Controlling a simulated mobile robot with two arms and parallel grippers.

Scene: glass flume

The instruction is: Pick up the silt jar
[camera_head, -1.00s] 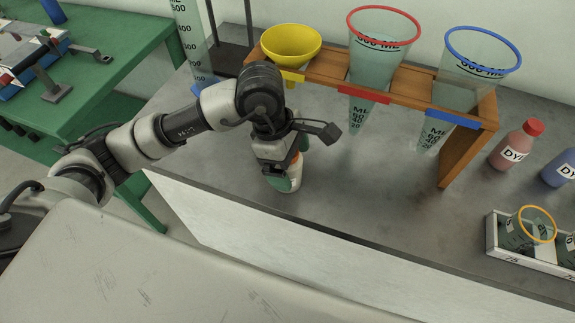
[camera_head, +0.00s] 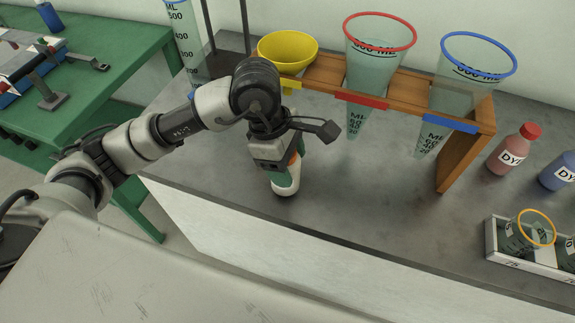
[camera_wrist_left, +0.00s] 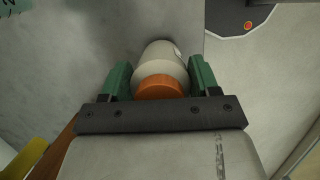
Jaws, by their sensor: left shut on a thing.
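The silt jar (camera_head: 287,186) is a whitish jar with an orange lid. It is upright near the front edge of the grey bench, below my left gripper (camera_head: 284,175). The gripper hides much of it in the head view. In the left wrist view the pale jar body (camera_wrist_left: 160,60) and orange lid (camera_wrist_left: 160,87) sit between the green fingers of my left gripper (camera_wrist_left: 160,80), which is shut on the jar. I cannot tell for sure whether the jar's base touches the bench. My right gripper is not in view.
A wooden rack (camera_head: 462,160) behind holds a yellow funnel (camera_head: 287,47), a red-rimmed cone (camera_head: 378,68) and a blue-rimmed cone (camera_head: 470,80). Dye bottles (camera_head: 512,152) and a white tray (camera_head: 492,238) stand at right. The bench between jar and tray is clear.

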